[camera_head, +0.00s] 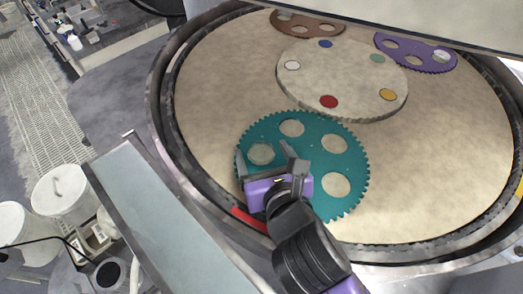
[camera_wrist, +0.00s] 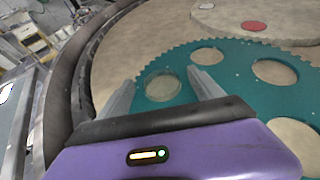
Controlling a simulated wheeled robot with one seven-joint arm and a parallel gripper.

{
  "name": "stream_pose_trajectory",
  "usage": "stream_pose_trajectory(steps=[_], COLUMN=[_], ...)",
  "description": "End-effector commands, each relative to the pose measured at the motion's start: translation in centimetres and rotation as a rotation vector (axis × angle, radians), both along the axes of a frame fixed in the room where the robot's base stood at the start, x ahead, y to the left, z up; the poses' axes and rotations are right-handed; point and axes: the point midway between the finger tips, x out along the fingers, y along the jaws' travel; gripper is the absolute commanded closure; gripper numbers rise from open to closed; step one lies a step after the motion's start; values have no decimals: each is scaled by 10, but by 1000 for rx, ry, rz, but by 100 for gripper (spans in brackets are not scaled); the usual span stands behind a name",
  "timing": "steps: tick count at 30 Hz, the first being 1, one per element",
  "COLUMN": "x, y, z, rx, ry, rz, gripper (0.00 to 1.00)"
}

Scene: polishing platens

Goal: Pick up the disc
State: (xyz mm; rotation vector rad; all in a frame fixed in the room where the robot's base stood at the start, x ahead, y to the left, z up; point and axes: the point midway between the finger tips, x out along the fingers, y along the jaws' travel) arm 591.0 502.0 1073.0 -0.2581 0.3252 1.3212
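A clear, thin-rimmed disc (camera_wrist: 162,86) appears to lie in one hole of the teal toothed carrier (camera_wrist: 240,75). In the head view this disc (camera_head: 261,153) shows in the carrier's left hole, and the teal carrier (camera_head: 310,150) lies on the beige platen. My gripper (camera_head: 265,158) is open, with its fingers apart and nothing held between them. In the wrist view my gripper (camera_wrist: 160,82) has one finger to each side of the disc's hole. I cannot tell how high the fingertips are above the carrier.
A round beige plate (camera_head: 340,80) with coloured spots stands at the platen's centre. A brown carrier (camera_head: 300,20) and a purple carrier (camera_head: 415,57) lie beyond it. The dark raised rim (camera_head: 168,135) borders the platen (camera_head: 215,90). White buckets (camera_head: 65,192) stand at left.

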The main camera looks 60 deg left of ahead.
Motion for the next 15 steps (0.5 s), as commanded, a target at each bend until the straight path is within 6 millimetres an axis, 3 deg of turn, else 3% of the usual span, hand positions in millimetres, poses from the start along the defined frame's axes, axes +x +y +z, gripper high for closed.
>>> stream_pose_trajectory(steps=[1,10,15], x=[0,0,1], y=[-1,-1,-1], z=[-6,-9,-9], rx=[-13,-19,-20], ry=[4,4,4], rz=[-1,-4,-4], gripper=[34,93,95])
